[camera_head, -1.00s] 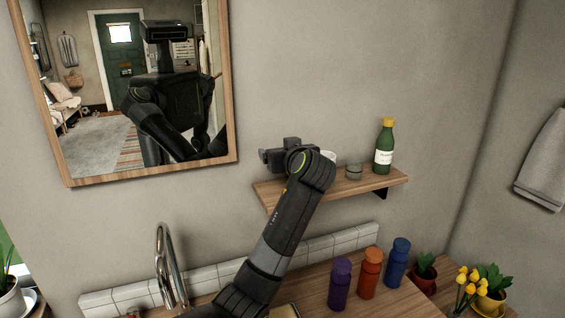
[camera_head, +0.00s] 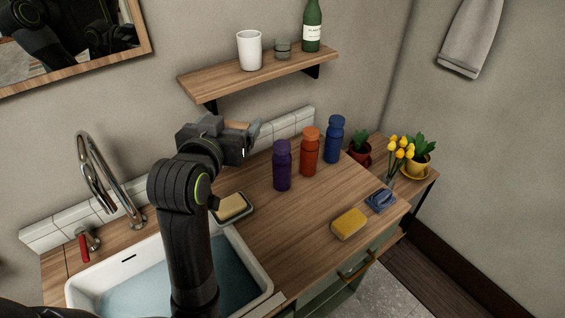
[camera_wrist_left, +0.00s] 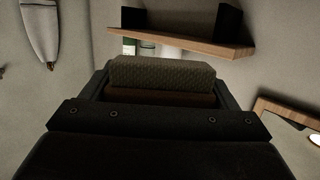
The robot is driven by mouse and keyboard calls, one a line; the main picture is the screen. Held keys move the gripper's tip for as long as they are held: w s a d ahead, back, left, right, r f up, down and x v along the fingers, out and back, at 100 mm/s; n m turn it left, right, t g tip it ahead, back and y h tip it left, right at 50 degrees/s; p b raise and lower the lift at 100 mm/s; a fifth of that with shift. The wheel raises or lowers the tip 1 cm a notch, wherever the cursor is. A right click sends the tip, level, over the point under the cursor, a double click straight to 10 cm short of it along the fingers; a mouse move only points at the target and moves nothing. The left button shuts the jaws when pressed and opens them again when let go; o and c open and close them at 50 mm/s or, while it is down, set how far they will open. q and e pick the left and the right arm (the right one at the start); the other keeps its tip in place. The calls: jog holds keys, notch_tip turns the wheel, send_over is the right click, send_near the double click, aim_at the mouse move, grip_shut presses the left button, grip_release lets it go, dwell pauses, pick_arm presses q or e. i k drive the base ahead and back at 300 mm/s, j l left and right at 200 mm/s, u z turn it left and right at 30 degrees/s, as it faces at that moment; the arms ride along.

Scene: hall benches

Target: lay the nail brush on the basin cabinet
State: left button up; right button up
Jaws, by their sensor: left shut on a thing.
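The nail brush (camera_head: 238,125) has a light wooden back and grey bristles. My left gripper (camera_head: 243,136) is shut on it and holds it in the air above the back of the basin cabinet (camera_head: 278,228), below the wall shelf. In the left wrist view the brush (camera_wrist_left: 162,74) lies across the jaws, its bristles and brown back showing. The gripper hides part of it in the head view. The cabinet has a wooden top and a white basin (camera_head: 256,282) at left. My right gripper is not in view.
Purple (camera_head: 282,166), orange (camera_head: 309,152) and blue (camera_head: 334,139) bottles stand along the back. A soap dish (camera_head: 245,211), yellow sponge (camera_head: 349,224) and small blue object (camera_head: 381,200) lie on the top. The shelf (camera_head: 230,82) overhangs. Wood between soap dish and sponge is bare.

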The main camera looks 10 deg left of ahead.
aim_at(291, 252)
jog(key=i+l+u, duration=0.1)
jog(key=l+u, duration=0.9)
jog(key=l, duration=0.8)
jog(key=k+l+u, duration=0.1)
jog(key=l, duration=0.75)
